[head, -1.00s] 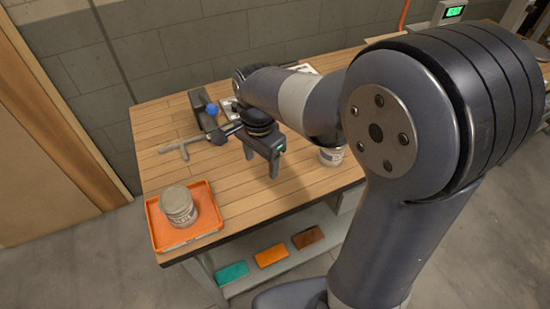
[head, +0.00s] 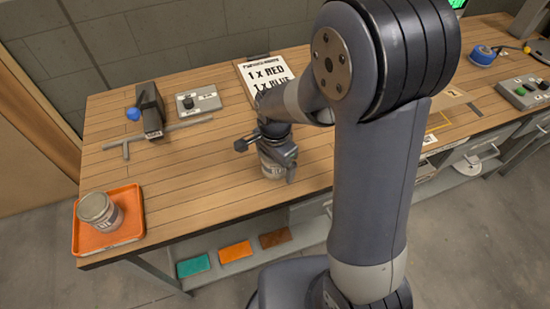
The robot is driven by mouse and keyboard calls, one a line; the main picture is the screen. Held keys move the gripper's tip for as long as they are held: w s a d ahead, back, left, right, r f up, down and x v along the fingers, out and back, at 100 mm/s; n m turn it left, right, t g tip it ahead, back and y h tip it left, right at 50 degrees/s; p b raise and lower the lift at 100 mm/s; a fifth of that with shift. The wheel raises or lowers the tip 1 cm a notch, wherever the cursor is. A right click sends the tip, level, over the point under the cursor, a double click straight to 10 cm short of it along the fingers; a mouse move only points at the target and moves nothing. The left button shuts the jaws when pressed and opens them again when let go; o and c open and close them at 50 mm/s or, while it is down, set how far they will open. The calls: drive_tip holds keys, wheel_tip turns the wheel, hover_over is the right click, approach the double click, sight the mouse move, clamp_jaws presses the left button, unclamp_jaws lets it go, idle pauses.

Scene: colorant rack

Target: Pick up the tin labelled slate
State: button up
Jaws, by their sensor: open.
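A grey-lidded tin with a pale label (head: 271,169) stands upright on the wooden table, directly under my gripper (head: 279,170). My gripper points down with its jaws open. One finger shows at the tin's near right side; the other is hard to make out, and I cannot tell whether either touches the tin. A second tin with a grey lid and pale label (head: 100,212) stands upright in an orange tray (head: 130,227) at the table's left front corner. Lettering on both labels is too small to read surely, so I cannot tell which says slate.
A dark block-shaped fixture (head: 150,108) with a blue knob, a metal T-shaped bar (head: 165,132) and a grey control box (head: 198,101) stand behind. A printed sign (head: 265,76) leans at the back. Table between tray and gripper is clear.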

drive_tip(key=shift+c, duration=0.2)
drive_tip(key=c, duration=1.2)
drive_tip(key=shift+r, duration=0.15)
drive_tip(key=shift+c, duration=0.2)
